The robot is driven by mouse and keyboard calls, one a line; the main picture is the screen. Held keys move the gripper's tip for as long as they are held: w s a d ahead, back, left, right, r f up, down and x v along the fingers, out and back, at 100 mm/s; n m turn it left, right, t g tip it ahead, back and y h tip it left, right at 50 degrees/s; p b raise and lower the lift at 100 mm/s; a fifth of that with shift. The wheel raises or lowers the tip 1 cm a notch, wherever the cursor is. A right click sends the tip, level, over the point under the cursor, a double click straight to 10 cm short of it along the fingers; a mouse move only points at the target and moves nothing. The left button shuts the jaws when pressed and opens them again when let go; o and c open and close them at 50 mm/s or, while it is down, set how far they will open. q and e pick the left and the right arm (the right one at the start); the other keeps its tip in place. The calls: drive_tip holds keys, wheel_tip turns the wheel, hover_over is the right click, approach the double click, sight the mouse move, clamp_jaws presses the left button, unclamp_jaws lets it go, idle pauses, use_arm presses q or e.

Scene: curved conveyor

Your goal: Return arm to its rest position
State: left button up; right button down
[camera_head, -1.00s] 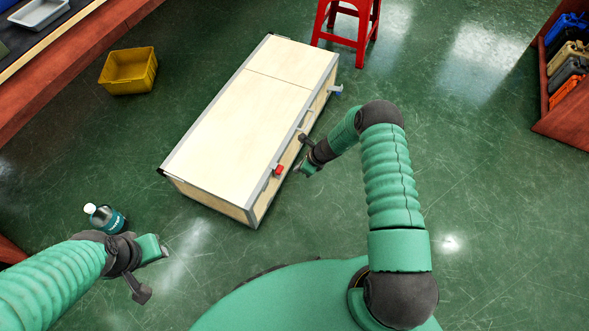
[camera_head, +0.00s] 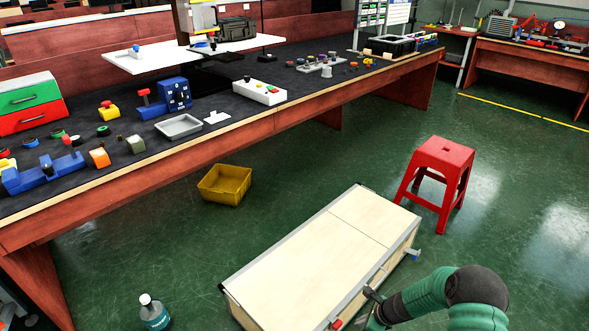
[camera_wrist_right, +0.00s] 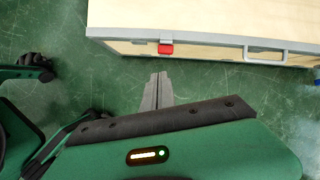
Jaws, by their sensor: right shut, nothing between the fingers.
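My right arm (camera_head: 470,292) comes in at the lower right of the head view, bent, with its gripper (camera_head: 372,305) low beside the near long side of a pale wooden case (camera_head: 318,258). The gripper is partly cut off by the bottom edge. In the right wrist view the two grey fingers (camera_wrist_right: 158,84) are together and empty, over bare floor. They point toward the case (camera_wrist_right: 200,18), just short of its red latch (camera_wrist_right: 166,49), and appear apart from it. My left gripper is outside the head view.
A red stool (camera_head: 438,172), a yellow bin (camera_head: 224,184) and a bottle (camera_head: 154,316) stand on the floor. A long workbench (camera_head: 290,118) lies behind.

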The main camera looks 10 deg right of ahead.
drive_tip(key=s+a+r+n+g, duration=0.1)
drive_tip(key=s+a+r+n, duration=0.1)
drive_tip(key=r+n, duration=0.3)
drive_tip(key=s+a+r+n, duration=0.2)
drive_tip(key=r+n, duration=0.2)
drive_tip(key=r, duration=0.2)
drive_tip(key=s+a+r+n+h, duration=0.3)
drive_tip(key=s+a+r+n, duration=0.1)
drive_tip(key=s+r+n, duration=1.1)
wheel_tip(320, 180, up, 26)
drive_tip(key=n+p, duration=0.1)
drive_tip(key=p, duration=2.7)
drive_tip(key=shift+s+r, duration=0.25)
drive_tip(key=shift+s, duration=0.05)
